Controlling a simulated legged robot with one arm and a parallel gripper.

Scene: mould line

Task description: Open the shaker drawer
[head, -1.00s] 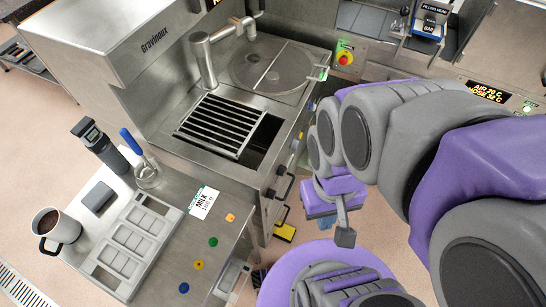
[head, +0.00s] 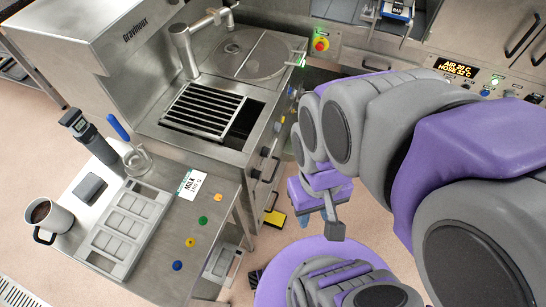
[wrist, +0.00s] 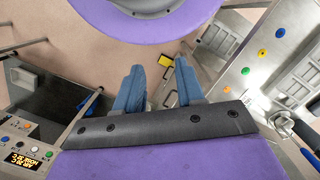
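My gripper (wrist: 158,82) shows its two blue fingers apart in the wrist view, with nothing between them. In the head view its end (head: 327,208) hangs over open floor, right of the steel Gravinoux machine (head: 150,75) and apart from it. Dark pull handles (head: 268,166) sit on the machine's right-hand front side, below the slatted grate (head: 204,110). I cannot tell which front belongs to the shaker drawer; no drawer there looks clearly pulled out.
A steel table (head: 217,215) holds a mould, a mug (head: 47,217), a milk card and coloured buttons. A yellow pedal (head: 274,218) is low by the machine. A control panel with a lit display (head: 458,68) stands at the right. Pink floor lies between.

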